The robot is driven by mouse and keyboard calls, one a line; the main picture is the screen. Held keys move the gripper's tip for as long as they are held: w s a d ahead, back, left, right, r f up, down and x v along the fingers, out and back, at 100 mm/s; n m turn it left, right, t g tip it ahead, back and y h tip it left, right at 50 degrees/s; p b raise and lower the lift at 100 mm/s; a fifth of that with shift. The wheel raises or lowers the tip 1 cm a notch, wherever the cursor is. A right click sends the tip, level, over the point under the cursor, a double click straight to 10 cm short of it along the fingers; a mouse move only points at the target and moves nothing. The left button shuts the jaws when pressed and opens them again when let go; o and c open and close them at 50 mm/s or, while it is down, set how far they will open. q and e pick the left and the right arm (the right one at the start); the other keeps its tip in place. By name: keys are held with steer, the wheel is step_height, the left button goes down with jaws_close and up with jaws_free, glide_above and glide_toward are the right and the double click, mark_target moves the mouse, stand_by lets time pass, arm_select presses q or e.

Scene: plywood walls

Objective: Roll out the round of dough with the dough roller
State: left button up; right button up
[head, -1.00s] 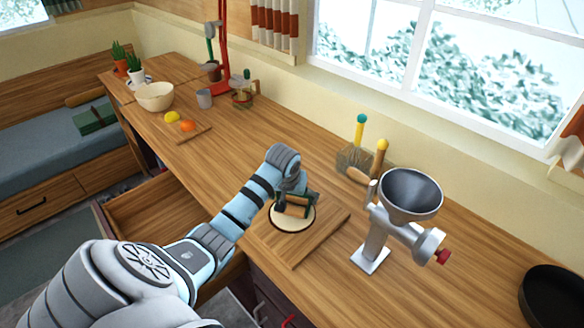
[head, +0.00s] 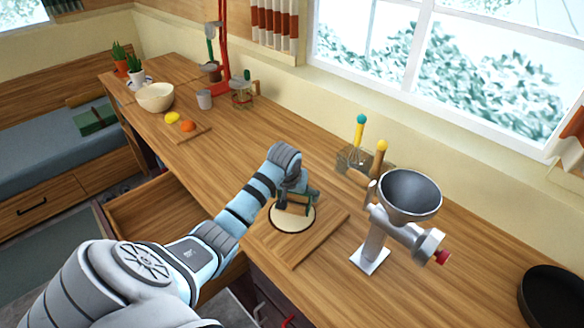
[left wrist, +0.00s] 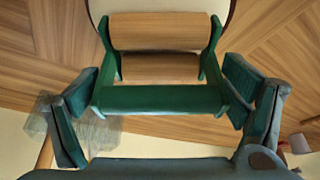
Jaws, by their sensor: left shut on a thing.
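The round of dough (head: 290,219) lies pale and flat on a wooden board (head: 303,250), with a dark ring around its edge. My left gripper (head: 297,190) is over the far side of the dough, shut on the dough roller (left wrist: 160,99). The roller has a green frame and two wooden cylinders. In the left wrist view, my gripper's fingers (left wrist: 160,95) sit at both ends of the green handle bar. I cannot tell whether the roller touches the dough. My right gripper is out of view.
A metal grinder (head: 374,246) stands just right of the board. A utensil holder (head: 352,160) is behind it, and a dark pan (head: 555,297) is at the far right. An open drawer (head: 160,212) lies left of the board. The counter left of the board is mostly clear.

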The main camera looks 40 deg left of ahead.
mark_target(292, 206)
arm_select(q)
steer(key=shift+s+d+r+p, duration=0.1)
steer(key=shift+s+d+p, duration=0.2)
steer(key=shift+s, duration=0.3)
steer(key=shift+s+d, duration=0.2)
steer(key=shift+s, duration=0.3)
step_height(292, 206, up, 7)
steer(key=shift+f, duration=0.1)
